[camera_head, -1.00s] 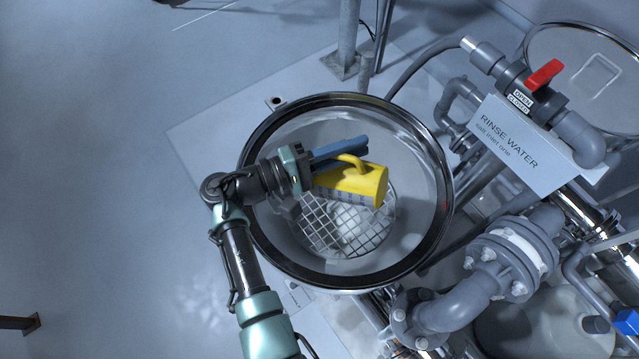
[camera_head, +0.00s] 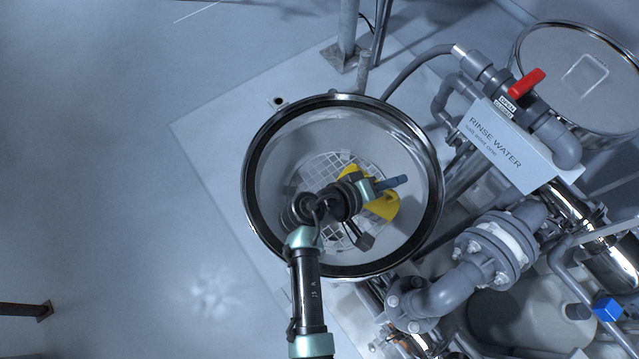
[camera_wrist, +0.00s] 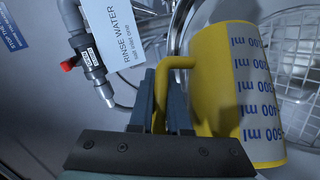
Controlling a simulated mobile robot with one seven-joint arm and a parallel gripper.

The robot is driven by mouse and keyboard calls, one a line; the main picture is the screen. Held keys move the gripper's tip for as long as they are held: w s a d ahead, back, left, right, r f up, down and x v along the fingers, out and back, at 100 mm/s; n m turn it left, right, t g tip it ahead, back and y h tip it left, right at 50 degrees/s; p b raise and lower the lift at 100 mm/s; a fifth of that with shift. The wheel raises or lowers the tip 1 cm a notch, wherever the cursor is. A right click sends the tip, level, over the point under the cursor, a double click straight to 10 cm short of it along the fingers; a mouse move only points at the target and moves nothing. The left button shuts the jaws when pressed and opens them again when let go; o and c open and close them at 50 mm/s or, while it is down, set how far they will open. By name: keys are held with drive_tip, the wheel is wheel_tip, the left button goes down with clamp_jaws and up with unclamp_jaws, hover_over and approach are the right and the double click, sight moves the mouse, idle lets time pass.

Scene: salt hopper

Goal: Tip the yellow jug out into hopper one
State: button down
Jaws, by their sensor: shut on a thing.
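The yellow jug (camera_head: 383,207) is over the open round hopper (camera_head: 432,160), inside its rim as seen from above. My gripper (camera_head: 392,184) is shut on the jug's handle, and my wrist hides part of the jug. In the wrist view the fingers of my gripper (camera_wrist: 162,90) hold the handle of the jug (camera_wrist: 215,75), whose side carries blue ml marks. The jug's mouth is hidden, and I cannot tell its exact tilt or whether anything is in it. A metal grid (camera_head: 318,170) lies in the hopper below.
A sign (camera_head: 510,150) reading "RINSE WATER" stands right of the hopper, with a red-handled valve (camera_head: 527,83) above it. Grey pipes (camera_head: 485,255) crowd the right side. A lidded round vessel (camera_head: 580,75) is at the upper right.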

drive_tip(key=s+d+f+m+t+y+b, duration=0.2)
drive_tip(key=d+f+m+t+y+b, duration=0.1)
drive_tip(key=d+f+m+y, duration=0.2)
drive_tip(key=shift+s+d+f+m+y+b, duration=0.35)
drive_tip(key=shift+d+f+y, duration=0.7)
drive_tip(key=shift+f+y, duration=1.45)
drive_tip(key=shift+s+f, duration=0.1)
drive_tip(key=shift+f, duration=0.1)
